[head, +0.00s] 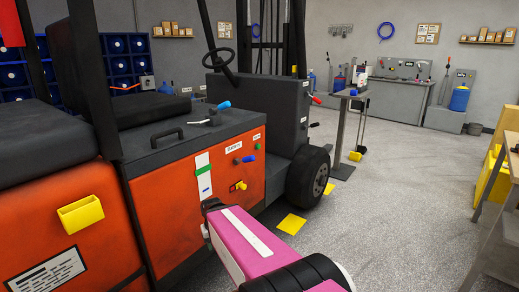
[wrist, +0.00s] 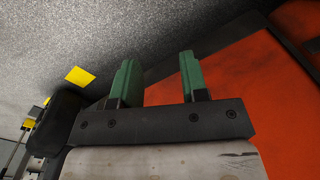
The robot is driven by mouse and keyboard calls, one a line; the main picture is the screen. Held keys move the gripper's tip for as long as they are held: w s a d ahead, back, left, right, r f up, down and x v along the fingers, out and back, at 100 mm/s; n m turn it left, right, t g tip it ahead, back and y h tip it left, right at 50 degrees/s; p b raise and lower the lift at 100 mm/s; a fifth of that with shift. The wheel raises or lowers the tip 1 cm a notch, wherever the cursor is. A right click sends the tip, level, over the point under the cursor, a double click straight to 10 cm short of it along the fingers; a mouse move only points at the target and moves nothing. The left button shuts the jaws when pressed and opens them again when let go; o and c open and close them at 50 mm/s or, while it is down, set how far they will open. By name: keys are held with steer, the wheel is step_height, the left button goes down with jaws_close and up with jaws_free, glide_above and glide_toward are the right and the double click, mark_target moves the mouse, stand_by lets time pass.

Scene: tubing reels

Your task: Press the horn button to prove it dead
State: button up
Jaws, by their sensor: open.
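An orange and dark grey forklift fills the left of the head view. Its orange side panel (head: 225,155) carries a small green round button (head: 257,146), a blue knob (head: 247,159) and a yellow fitting (head: 240,186). The small labels are too blurred to read, so I cannot tell which control is the horn button. In the wrist view my gripper (wrist: 158,72) has two green fingers held apart with nothing between them. An orange surface (wrist: 240,100) lies beyond and to the right of the fingers. In the head view my magenta arm reaches toward the panel; the fingers are not clear there.
The forklift's front wheel (head: 308,177) stands right of the panel. Yellow floor squares (head: 291,224) lie beside it. A small stand (head: 350,96) is behind. A yellow unit (head: 494,170) and a bench stand at the right. The middle floor is clear.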

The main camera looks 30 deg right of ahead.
jaws_close()
stand_by(1.4)
